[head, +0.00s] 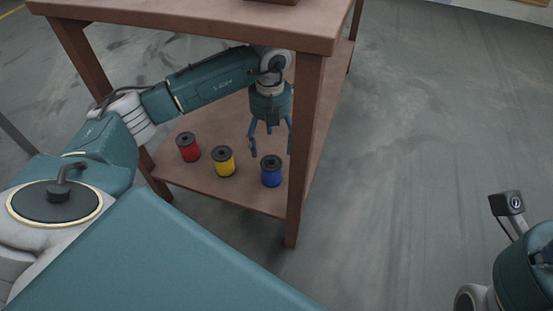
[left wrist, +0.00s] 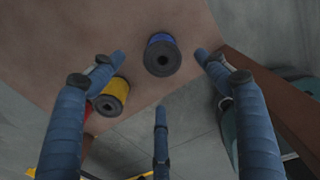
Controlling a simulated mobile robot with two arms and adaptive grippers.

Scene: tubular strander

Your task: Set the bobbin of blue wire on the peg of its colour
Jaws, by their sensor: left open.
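The bobbin of blue wire (head: 271,171) stands upright on the lower shelf of the brown table, nearest the front right leg. In the left wrist view the blue bobbin (left wrist: 161,55) shows between my spread fingers, with its dark flange and centre hole facing the camera. My left gripper (head: 271,143) points down just above and behind it, open and empty. I cannot tell how much height lies between fingertips and bobbin. No peg is in view. My right gripper is not in view; only part of my right arm shows at the lower right.
A yellow bobbin (head: 223,161) and a red bobbin (head: 188,147) stand left of the blue one on the same shelf (head: 255,201). The table top (head: 200,21) is above my left arm. The front right leg (head: 304,150) is close to my gripper. Open floor lies right.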

